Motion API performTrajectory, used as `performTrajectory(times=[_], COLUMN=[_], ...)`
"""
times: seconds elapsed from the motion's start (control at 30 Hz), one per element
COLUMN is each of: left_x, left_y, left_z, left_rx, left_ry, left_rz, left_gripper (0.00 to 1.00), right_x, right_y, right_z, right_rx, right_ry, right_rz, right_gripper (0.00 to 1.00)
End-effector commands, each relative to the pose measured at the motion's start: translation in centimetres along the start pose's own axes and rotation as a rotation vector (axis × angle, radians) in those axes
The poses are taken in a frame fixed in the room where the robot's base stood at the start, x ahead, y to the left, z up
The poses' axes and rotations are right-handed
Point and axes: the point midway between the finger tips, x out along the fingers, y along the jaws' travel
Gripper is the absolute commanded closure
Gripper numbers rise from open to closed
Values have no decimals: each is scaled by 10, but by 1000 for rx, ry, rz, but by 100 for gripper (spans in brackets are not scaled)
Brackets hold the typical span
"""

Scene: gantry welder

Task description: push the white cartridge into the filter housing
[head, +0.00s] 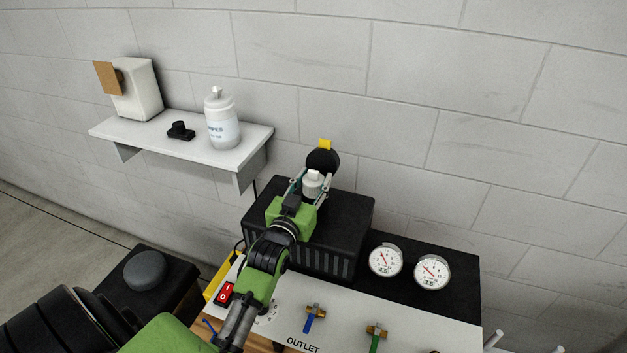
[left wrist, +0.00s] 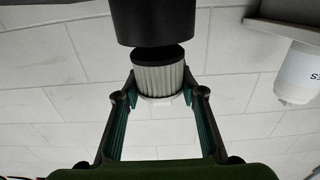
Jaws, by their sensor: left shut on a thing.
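The white cartridge (head: 313,185) is between the fingers of my left gripper (head: 312,182), which is shut on it. In the left wrist view the cartridge (left wrist: 160,80) shows pleated white sides and a black end cap facing the housing. The filter housing (head: 322,161) is a black round body with a yellow tab, just beyond the cartridge in the head view. In the left wrist view the housing (left wrist: 152,22) is a dark cylinder at the top, with its rim right by the cap. I cannot tell whether the cap touches or enters it. My right gripper is not in view.
A black ribbed box (head: 350,215) lies under my left gripper. Two gauges (head: 385,259) and blue and green valves are to its right. A shelf (head: 185,150) on the wall holds a wipes bottle (head: 222,120), a black knob and a white container. The wall is close behind.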

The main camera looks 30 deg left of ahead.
Motion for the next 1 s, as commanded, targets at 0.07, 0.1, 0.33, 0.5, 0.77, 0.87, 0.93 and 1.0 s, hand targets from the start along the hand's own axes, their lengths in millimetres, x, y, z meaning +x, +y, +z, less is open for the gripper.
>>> performTrajectory(times=[0.07,0.1,0.33,0.5,0.77,0.87,0.93,1.0], left_x=[0,0,0,0,0,0,0,0], left_y=[0,0,0,0,0,0,0,0], left_z=[0,0,3,8,14,16,18,20], left_rx=[0,0,0,0,0,0,0,0], left_ry=[1,1,0,0,1,1,1,1], left_rz=[0,0,0,0,0,0,0,0], left_gripper=[84,84,84,84,84,84,84,84], right_x=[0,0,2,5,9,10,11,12], right_y=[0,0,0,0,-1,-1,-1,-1], right_z=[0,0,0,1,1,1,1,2], right_rx=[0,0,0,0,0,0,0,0], right_ry=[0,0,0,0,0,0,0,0], right_rz=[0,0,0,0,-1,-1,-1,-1], right_gripper=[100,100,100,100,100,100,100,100])
